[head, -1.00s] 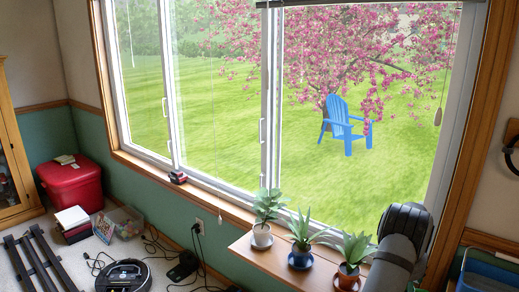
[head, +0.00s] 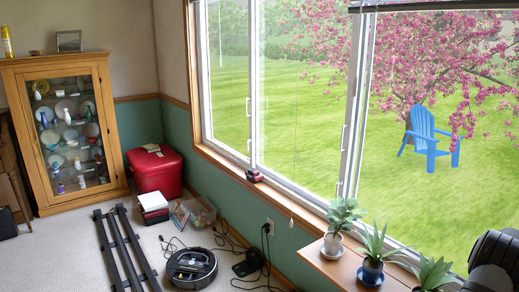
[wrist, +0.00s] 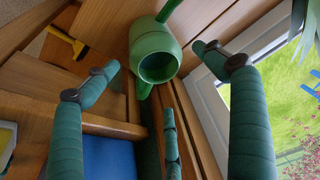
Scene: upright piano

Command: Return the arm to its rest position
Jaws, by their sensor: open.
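My gripper (wrist: 165,85) shows in the wrist view as teal padded fingers, spread wide apart and empty. Beyond the fingers, a green watering can (wrist: 145,45) with a dark round opening sits by wooden surfaces; it is not held. In the head view only a dark part of my arm shows at the lower right edge; the gripper itself is outside that picture.
Several potted plants (head: 372,255) stand on a wooden ledge (head: 330,266) below the window. A robot vacuum (head: 191,267), black rails (head: 124,250), a red box (head: 155,172) and a glass-front cabinet (head: 68,128) are on the left. Carpet lies between them.

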